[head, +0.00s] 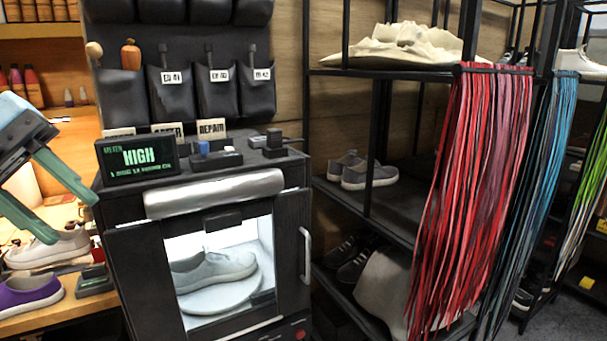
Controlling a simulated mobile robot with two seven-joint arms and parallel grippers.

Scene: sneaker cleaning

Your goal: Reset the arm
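My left gripper (72,218) comes in from the left edge. Its two green fingers are spread apart and point down to the right. Nothing shows held between them. It appears in front of the lit workbench, above a pale sneaker (45,248), and does not visibly touch it. My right gripper is not in view.
A dark cabinet (292,215) stands right of the gripper, with a grey sneaker (212,268) on a round plate inside its lit chamber. A display reading HIGH (140,155) sits on top. A purple sneaker (30,293) lies on the bench. Red laces (470,190) hang from the black rack.

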